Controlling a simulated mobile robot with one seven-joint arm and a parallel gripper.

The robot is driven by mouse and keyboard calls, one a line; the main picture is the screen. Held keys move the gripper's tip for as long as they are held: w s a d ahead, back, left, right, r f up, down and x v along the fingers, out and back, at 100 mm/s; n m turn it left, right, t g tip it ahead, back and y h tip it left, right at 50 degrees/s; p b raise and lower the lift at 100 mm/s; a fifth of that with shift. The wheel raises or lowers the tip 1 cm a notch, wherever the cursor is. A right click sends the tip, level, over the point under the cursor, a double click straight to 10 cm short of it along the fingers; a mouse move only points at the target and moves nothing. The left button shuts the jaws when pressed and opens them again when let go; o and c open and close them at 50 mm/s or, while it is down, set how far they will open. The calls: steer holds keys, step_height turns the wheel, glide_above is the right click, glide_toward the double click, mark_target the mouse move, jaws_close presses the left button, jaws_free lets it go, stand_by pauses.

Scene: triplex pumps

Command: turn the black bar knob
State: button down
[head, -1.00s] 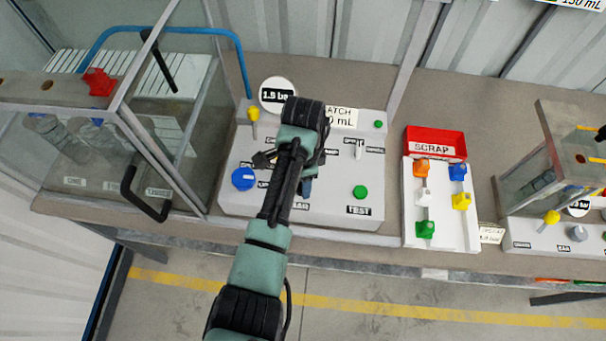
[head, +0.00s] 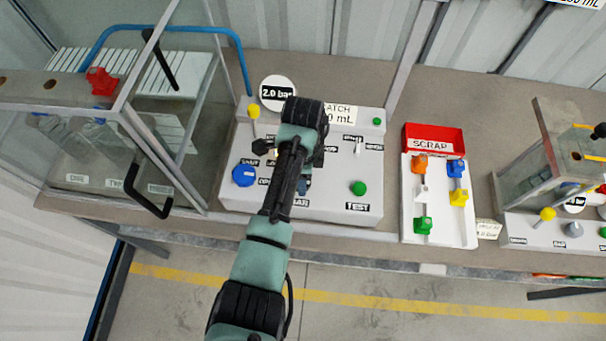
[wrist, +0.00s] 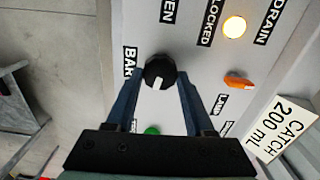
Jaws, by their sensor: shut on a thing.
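The black bar knob (wrist: 160,71) is a round black knob with a white pointer mark, beside a label starting "BAR". In the wrist view it sits between the blue fingers of my gripper (wrist: 159,80), which is shut on it. In the head view my arm and wrist hide the knob. The round white gauge (head: 278,93) at the back of the white panel (head: 335,205) reads 2.0 bar.
A lit yellow-white lamp (wrist: 234,27) and an orange switch (wrist: 239,82) are near the knob. A blue knob (head: 244,175), a green TEST button (head: 358,188) and a yellow lever (head: 254,112) are on the panel. A red scrap tray (head: 434,141) stands right; a glass case stands left.

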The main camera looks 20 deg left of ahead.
steer(key=shift+c, duration=1.3)
jaws_free()
steer(key=shift+r, duration=0.1)
step_height(320, 180, up, 13)
steer(key=p, duration=0.1)
